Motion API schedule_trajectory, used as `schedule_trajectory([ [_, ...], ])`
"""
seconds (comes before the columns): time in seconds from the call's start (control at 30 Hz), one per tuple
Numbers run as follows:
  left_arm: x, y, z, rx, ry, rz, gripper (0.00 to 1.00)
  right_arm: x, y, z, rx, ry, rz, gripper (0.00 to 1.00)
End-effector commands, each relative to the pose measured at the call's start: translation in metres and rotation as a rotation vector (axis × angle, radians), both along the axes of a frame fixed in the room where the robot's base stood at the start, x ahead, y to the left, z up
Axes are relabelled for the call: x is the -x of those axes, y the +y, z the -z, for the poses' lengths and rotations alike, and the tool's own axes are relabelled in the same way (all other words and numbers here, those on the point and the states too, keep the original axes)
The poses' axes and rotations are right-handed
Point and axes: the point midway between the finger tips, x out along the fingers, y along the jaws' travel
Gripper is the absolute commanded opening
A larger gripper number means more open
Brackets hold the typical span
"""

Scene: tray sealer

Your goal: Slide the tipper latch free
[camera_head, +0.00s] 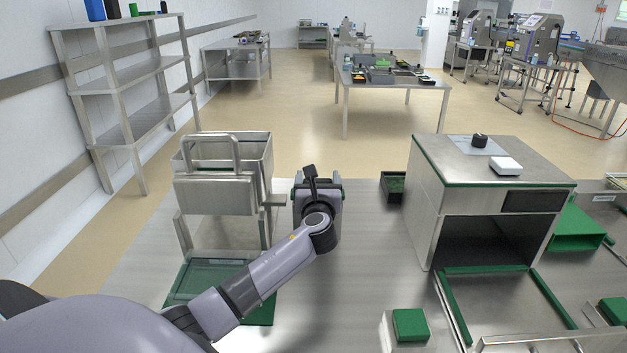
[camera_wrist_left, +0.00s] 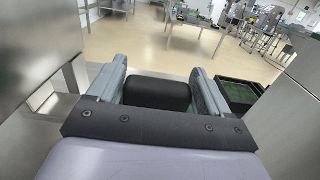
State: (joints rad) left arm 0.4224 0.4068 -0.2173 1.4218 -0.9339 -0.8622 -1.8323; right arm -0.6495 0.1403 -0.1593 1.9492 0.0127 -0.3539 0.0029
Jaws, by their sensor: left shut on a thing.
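The tipper (camera_head: 224,195) is a steel bin with a tubular handle, upright on a steel frame at the left of the table. A short steel piece (camera_head: 275,200) sticks out from its right side towards my left gripper (camera_head: 318,185). In the left wrist view, my left gripper (camera_wrist_left: 160,88) is shut on a black block (camera_wrist_left: 158,97), which looks like the grip of the tipper latch. The gripper and arm hide most of the latch in the head view, so I cannot tell how far it has slid. My right gripper is out of view.
A green tray (camera_head: 215,277) lies below the tipper. A small dark green bin (camera_head: 394,189) stands right of my gripper, and the steel sealer (camera_head: 430,215) stands beyond it. A green-topped block (camera_head: 410,325) is near the front. The table between is mostly clear.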

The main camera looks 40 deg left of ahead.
Motion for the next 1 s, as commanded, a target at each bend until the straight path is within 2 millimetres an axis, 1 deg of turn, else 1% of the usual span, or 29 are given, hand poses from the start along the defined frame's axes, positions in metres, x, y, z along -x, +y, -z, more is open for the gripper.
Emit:
schedule_trajectory([
  [0.03, -0.001, -0.004, 0.000, 0.004, -0.002, 0.010, 0.24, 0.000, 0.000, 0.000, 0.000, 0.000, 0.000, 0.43],
  [0.07, -0.001, -0.004, 0.000, 0.004, -0.002, 0.011, 0.89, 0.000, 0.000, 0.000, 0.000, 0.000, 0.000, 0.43],
  [0.1, -0.001, -0.004, 0.000, 0.004, -0.002, 0.010, 1.00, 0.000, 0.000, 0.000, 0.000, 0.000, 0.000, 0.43],
  [0.37, 0.000, -0.003, 0.000, 0.002, -0.002, 0.007, 1.00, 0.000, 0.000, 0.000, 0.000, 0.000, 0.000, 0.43],
  [0.47, 0.003, -0.006, 0.000, 0.002, -0.002, 0.008, 1.00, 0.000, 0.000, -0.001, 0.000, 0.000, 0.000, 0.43],
  [0.57, 0.011, -0.013, 0.000, 0.002, -0.002, 0.009, 1.00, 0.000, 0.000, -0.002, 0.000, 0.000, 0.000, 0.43],
  [0.8, 0.036, -0.036, 0.001, 0.004, 0.000, 0.011, 1.00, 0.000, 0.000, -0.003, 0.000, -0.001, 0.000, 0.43],
  [1.0, 0.050, -0.048, 0.000, 0.004, -0.001, 0.010, 1.00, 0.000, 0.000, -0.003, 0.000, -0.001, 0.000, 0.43],
])
